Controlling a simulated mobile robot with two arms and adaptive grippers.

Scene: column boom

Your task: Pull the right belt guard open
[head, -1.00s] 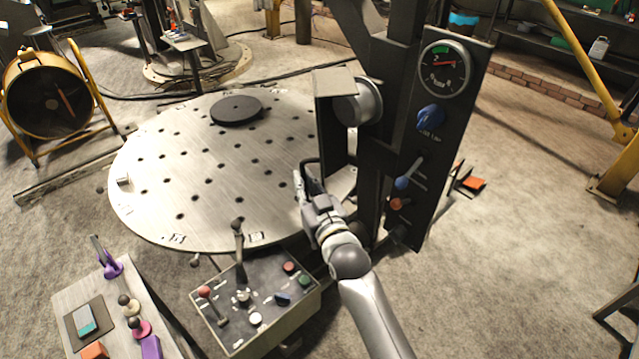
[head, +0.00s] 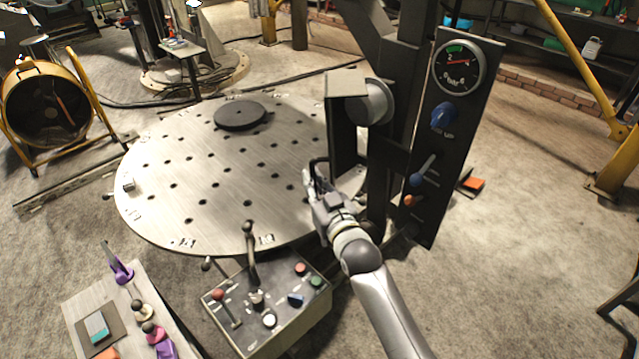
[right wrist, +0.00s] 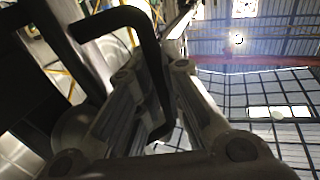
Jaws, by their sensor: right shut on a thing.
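The right belt guard (head: 343,125) is a dark upright plate with a light top flap, beside a grey round pulley (head: 369,102) on the column. A black bar handle (head: 316,162) sticks out from its left edge. My right gripper (head: 313,177) is at this handle, with its fingers shut on it. In the right wrist view, the bent black handle (right wrist: 149,50) runs down between the two fingers (right wrist: 150,115), and its lower part is partly hidden by them. My left gripper is in neither view.
A round perforated table (head: 190,190) lies left of the guard. A control box (head: 270,310) with levers stands in front. A panel (head: 455,140) with a gauge and knobs rises on the right. Open floor (head: 530,240) lies further right.

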